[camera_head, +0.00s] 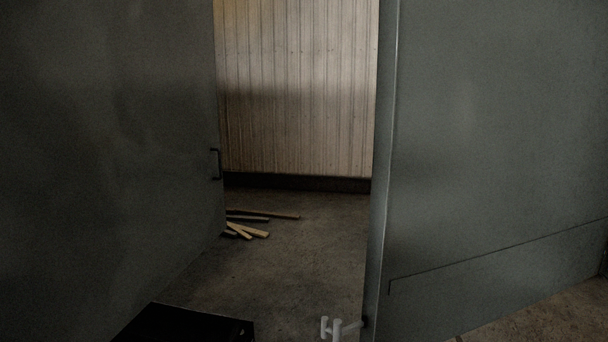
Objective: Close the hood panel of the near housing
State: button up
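A large dark grey panel (105,150) fills the left side, with a small dark pull handle (216,163) near its right edge. A large grey-green panel (490,130) fills the right side; a thin seam crosses its lower part. A gap stands between the two. A pale handle-like fitting (337,328) shows at the bottom, beside the right panel's lower edge. I cannot tell which surface, if any, is the hood panel or the near housing. My gripper is not recognisable in this view.
Bare concrete floor (290,265) shows through the gap, with several wooden strips (247,230) lying beside the left panel. A ribbed pale wall (297,90) with a dark base strip closes the back. A black flat-topped shape (185,325) is cut off at the bottom left.

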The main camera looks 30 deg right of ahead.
aim_at(489, 192)
jog(key=i+z, duration=0.3)
jog(key=i, duration=0.2)
jog(key=i+j+z, duration=0.15)
jog(key=i+z, duration=0.2)
jog(key=i, duration=0.15)
jog(key=i+j+z, duration=0.3)
jog(key=i, duration=0.2)
jog(key=i+l+z, duration=0.15)
jog(key=i+z, duration=0.25)
jog(key=i+l+z, duration=0.1)
jog(key=i+z, duration=0.45)
jog(key=z, duration=1.9)
jog(key=k, duration=0.6)
jog(key=j+u, duration=0.05)
